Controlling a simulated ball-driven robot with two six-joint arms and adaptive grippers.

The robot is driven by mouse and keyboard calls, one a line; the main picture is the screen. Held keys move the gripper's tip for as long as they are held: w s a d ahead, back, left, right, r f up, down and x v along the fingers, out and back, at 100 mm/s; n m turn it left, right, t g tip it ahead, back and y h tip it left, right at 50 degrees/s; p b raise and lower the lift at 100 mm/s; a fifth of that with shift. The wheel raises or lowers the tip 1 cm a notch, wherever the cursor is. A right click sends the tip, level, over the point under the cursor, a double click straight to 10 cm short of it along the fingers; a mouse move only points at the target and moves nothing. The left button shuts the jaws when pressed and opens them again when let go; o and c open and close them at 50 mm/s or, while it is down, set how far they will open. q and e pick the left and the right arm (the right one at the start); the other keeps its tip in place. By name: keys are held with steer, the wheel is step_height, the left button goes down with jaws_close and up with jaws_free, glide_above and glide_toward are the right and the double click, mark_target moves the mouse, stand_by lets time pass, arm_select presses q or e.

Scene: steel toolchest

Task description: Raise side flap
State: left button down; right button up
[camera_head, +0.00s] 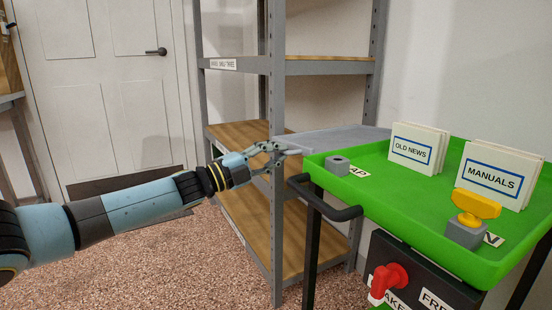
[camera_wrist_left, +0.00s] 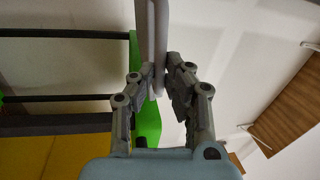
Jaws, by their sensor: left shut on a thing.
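The side flap (camera_head: 335,139) is a flat grey panel at the far left side of the green cart top (camera_head: 400,195). It sticks out to the left and looks about level, near the height of the green rim. My left gripper (camera_head: 284,149) is shut on the flap's outer left edge. In the left wrist view the flap (camera_wrist_left: 152,35) runs between the two fingers of my left gripper (camera_wrist_left: 158,78). The flap's hinge and any support under it are hidden. My right gripper is not in view.
Grey shelving with wooden boards (camera_head: 242,133) stands close behind my left gripper. A black handle (camera_head: 325,205) juts from the cart's near left side. Card stacks marked "OLD NEWS" (camera_head: 419,147) and "MANUALS" (camera_head: 499,173), a grey knob (camera_head: 337,164) and a yellow knob (camera_head: 477,205) are on the cart top.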

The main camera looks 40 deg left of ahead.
arm_select(q)
steer(key=shift+r+m+h, duration=0.3)
steer(key=shift+r+m, duration=0.1)
steer(key=shift+m, duration=0.5)
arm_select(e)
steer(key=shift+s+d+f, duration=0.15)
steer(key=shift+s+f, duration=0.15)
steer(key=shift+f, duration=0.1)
arm_select(q)
steer(key=c, duration=1.6)
jaws_free()
steer(key=shift+c, duration=0.2)
steer(key=shift+s+a, duration=0.1)
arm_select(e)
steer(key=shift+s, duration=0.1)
arm_select(q)
steer(key=v, duration=1.1)
steer(key=shift+s+a, duration=0.2)
steer(key=shift+s, duration=0.2)
